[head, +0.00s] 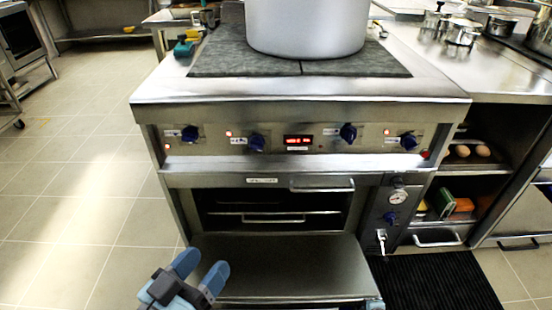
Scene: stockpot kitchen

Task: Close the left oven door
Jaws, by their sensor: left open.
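The steel oven (181,203) stands in front of me under a control panel with blue knobs. Its door (290,267) is folded down and open, hinged at the bottom, with its inner face up. The dark oven cavity (272,202) shows above it, with a rack inside. My left gripper (200,268) is at the lower left, by the door's left side. Its blue fingers are spread apart with nothing between them. I cannot tell whether a finger touches the door.
A large pot (306,25) stands on the dark cooktop (225,55). Open shelves (475,188) with food are right of the oven. A black mat (436,284) lies on the floor at the right. Tiled floor (85,195) at the left is clear.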

